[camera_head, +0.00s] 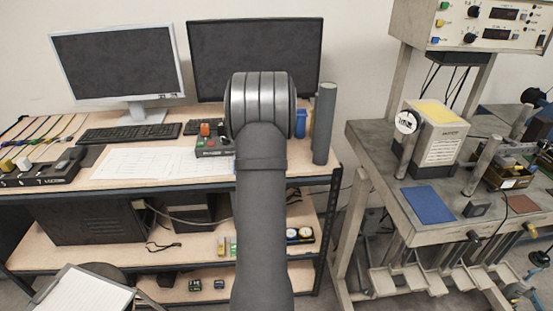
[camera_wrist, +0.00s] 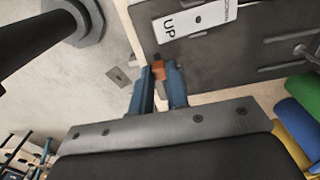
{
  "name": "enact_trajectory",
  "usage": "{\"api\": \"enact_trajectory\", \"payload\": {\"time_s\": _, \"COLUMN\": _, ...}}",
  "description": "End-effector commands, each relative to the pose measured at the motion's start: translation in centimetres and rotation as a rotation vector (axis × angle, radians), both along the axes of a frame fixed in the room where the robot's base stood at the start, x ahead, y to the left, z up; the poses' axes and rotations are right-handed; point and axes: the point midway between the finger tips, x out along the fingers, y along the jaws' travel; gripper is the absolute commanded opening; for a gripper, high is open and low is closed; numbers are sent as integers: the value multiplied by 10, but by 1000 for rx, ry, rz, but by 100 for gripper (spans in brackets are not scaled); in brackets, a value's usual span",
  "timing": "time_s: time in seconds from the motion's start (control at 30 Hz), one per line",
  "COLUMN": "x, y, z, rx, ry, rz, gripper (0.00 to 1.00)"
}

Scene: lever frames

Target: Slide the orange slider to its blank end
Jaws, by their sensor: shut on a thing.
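In the wrist view, my gripper (camera_wrist: 161,80) has two blue fingers closed on a small orange slider (camera_wrist: 160,72). A short grey piece shows just below the orange, between the fingers. The slider sits by the edge of a dark panel (camera_wrist: 220,58). A white plate (camera_wrist: 205,17) marked "UP" lies just above and to the right of the fingertips. The slider's track and its blank end cannot be made out. In the head view, my arm hides the gripper and the slider.
In the head view, a desk holds two monitors (camera_head: 118,65), papers (camera_head: 140,163) and a button box (camera_head: 213,146) with an orange-red knob (camera_head: 205,129). A grey bench (camera_head: 365,140) stands right. Yellow, green and blue rounded things (camera_wrist: 297,120) lie right of my gripper in the wrist view.

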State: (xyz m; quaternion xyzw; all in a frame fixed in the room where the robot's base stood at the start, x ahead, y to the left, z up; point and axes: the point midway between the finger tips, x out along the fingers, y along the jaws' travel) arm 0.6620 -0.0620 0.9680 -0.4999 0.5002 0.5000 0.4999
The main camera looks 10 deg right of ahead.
Motion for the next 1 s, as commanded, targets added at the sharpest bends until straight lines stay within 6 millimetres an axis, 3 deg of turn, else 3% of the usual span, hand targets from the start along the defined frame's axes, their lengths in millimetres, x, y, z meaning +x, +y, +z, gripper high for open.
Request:
{"api": "enact_trajectory", "payload": {"time_s": 0.07, "x": 0, "y": 10, "z": 0, "rx": 0, "ry": 0, "rz": 2, "gripper": 0}}
{"api": "enact_trajectory", "payload": {"time_s": 0.3, "x": 0, "y": 13, "z": 0, "rx": 4, "ry": 0, "rz": 1, "gripper": 0}}
{"api": "enact_trajectory", "payload": {"time_s": 0.33, "x": 0, "y": 13, "z": 0, "rx": 4, "ry": 0, "rz": 2, "gripper": 16}}
{"api": "enact_trajectory", "payload": {"time_s": 0.43, "x": 0, "y": 12, "z": 0, "rx": 4, "ry": 0, "rz": 2, "gripper": 36}}
{"api": "enact_trajectory", "payload": {"time_s": 0.77, "x": 0, "y": 10, "z": 2, "rx": 1, "ry": -1, "rz": 1, "gripper": 36}}
{"api": "enact_trajectory", "payload": {"time_s": 0.87, "x": 1, "y": 10, "z": 11, "rx": 1, "ry": -3, "rz": 1, "gripper": 36}}
{"api": "enact_trajectory", "payload": {"time_s": 1.0, "x": 1, "y": 10, "z": 38, "rx": 0, "ry": -5, "rz": 1, "gripper": 36}}
